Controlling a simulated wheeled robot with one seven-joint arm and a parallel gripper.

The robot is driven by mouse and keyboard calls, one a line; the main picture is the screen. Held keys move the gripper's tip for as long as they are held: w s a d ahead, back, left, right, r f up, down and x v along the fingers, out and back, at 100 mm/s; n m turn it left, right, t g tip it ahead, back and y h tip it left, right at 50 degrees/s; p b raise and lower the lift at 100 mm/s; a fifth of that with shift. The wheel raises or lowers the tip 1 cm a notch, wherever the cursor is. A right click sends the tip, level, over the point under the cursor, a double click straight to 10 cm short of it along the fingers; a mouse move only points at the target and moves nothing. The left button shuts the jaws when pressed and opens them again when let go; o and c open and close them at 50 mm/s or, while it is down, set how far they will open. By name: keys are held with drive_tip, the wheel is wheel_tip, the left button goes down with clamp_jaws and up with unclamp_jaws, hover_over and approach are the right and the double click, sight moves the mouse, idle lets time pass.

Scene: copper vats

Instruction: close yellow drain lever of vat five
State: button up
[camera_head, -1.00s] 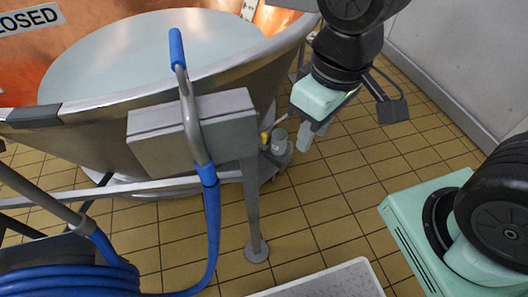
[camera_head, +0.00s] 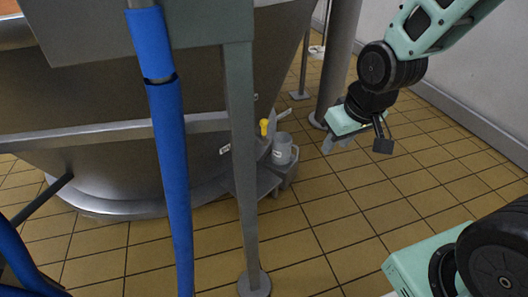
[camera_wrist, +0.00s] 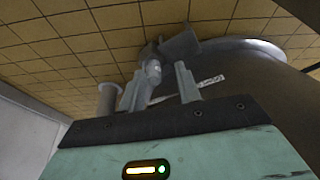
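The yellow drain lever (camera_head: 264,126) shows as a small upright yellow handle low on the side of the large metal vat (camera_head: 130,160). It is just left of a grey cylindrical cup-like part (camera_head: 282,149). My gripper (camera_head: 334,146) is to the right of the lever, apart from it, with its fingers pointing down and left. In the wrist view my gripper's two fingers (camera_wrist: 160,88) stand apart with nothing held between them. Grey drain parts (camera_wrist: 181,45) show beyond the fingers there. I cannot make out the yellow lever in the wrist view.
A grey post (camera_head: 242,170) and a blue hose (camera_head: 165,150) stand in front of the vat. A thick grey column (camera_head: 338,60) rises behind my gripper. A wall (camera_head: 460,60) is at the right. The tiled floor (camera_head: 340,210) near the drain is clear.

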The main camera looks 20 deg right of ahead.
drive_tip(key=d+b+x, duration=0.2)
drive_tip(key=x, duration=0.5)
drive_tip(key=n+t+y+p, duration=0.2)
drive_tip(key=t+y+p, duration=0.4)
drive_tip(key=t, duration=0.7)
approach(265, 133)
drive_tip(key=shift+h, duration=0.6)
drive_tip(key=b+x, duration=0.2)
drive_tip(key=x, duration=0.3)
drive_tip(key=b+x, duration=0.1)
drive_tip(key=x, duration=0.3)
drive_tip(key=shift+w+a+r+b, duration=0.1)
drive_tip(key=shift+w+a+b, duration=0.25)
drive_tip(key=shift+w+a+r, duration=0.1)
drive_tip(key=shift+w+a, duration=0.05)
drive_tip(key=shift+w, duration=0.35)
